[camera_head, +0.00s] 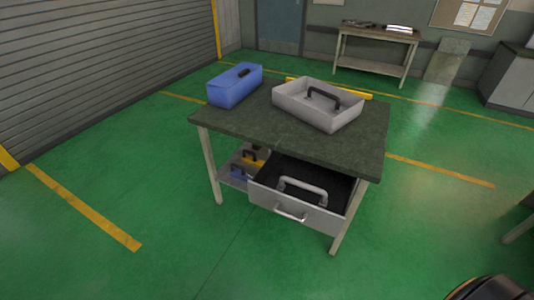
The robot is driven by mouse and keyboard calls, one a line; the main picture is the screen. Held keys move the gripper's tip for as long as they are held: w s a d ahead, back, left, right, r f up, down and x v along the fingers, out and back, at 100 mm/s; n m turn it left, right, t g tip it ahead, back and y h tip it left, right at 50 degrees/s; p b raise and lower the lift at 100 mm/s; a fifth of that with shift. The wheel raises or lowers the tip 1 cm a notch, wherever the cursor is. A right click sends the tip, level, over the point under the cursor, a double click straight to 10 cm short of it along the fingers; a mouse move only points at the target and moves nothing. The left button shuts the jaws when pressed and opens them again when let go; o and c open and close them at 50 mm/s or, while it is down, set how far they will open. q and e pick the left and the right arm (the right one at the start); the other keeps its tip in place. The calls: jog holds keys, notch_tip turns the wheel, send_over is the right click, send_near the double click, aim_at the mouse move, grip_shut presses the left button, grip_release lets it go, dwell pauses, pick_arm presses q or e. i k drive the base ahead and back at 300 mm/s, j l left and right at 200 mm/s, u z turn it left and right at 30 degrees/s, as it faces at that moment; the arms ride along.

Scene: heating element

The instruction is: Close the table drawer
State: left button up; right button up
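The table drawer (291,211) is pulled out under the right part of the table's dark top. Its grey front faces the camera and has a metal handle (290,212) on it. A larger light grey handle (302,186) rises inside the drawer near its front, over a dark interior. The table (250,123) has pale legs and stands alone on the green floor. Neither of my grippers is visible in the head view.
A blue toolbox (235,85) and an open grey tray (318,103) with a dark handle stand on the table. Smaller blue and yellow boxes sit on a lower shelf (230,180). Another bench (377,40) is at the back. Floor in front of the table is clear.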

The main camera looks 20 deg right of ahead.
aim_at(299, 205)
jog(key=z, duration=0.85)
